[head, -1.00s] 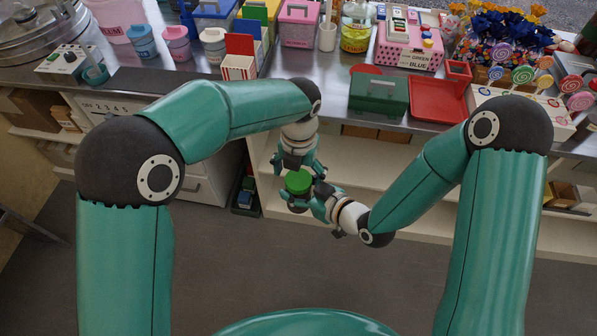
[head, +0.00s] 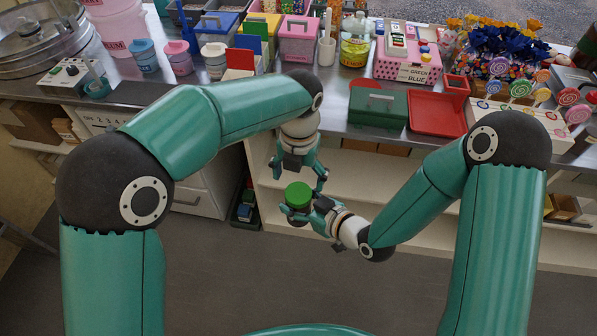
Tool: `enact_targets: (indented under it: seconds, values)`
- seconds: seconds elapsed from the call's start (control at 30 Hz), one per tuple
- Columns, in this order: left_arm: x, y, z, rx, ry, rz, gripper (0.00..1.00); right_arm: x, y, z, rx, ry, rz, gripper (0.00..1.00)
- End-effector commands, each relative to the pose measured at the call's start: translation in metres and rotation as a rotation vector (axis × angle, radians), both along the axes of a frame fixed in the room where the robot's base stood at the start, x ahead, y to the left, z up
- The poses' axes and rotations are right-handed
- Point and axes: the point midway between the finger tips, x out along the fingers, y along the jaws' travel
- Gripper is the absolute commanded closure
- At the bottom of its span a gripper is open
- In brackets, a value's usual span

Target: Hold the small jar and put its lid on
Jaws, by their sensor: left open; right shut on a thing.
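A green round lid (head: 298,194) shows from above at the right gripper, below the counter's front edge. It appears to sit on top of the small jar, whose body is mostly hidden under the lid and between the fingers. My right gripper (head: 299,212) is shut on the jar and holds it in the air in front of the shelves. My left gripper (head: 299,178) is open and empty just above and behind the lid, fingers pointing down. One left finger is left of the lid, the other right of it. I cannot tell whether the lid is fully seated.
The counter (head: 225,95) behind carries a green cash box (head: 378,108), a red tray (head: 437,114), a pink box (head: 408,67) and several tubs. Open shelves (head: 400,185) lie below it. A dark crate (head: 246,205) stands on the floor. The floor in front is clear.

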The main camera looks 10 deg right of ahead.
Motion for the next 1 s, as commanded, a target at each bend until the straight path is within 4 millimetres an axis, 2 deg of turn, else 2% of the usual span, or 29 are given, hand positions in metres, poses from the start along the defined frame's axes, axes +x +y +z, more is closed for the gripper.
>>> enact_targets:
  seconds: [0.17, 0.27, 1.0]
  values:
    - [-0.0003, 0.0003, -0.0001, 0.001, 0.001, 0.172, 0.14, 0.0005, 0.0000, 0.0009, 0.001, -0.003, -0.001, 1.00]
    - [-0.0009, 0.0007, -0.0001, 0.003, 0.002, 0.343, 0.14, 0.0005, 0.0000, 0.0009, 0.001, -0.003, -0.001, 1.00]
    - [-0.0035, 0.0039, 0.0081, 0.027, -0.008, 1.996, 0.14, 0.0005, 0.0000, 0.0009, 0.001, -0.003, -0.001, 1.00]
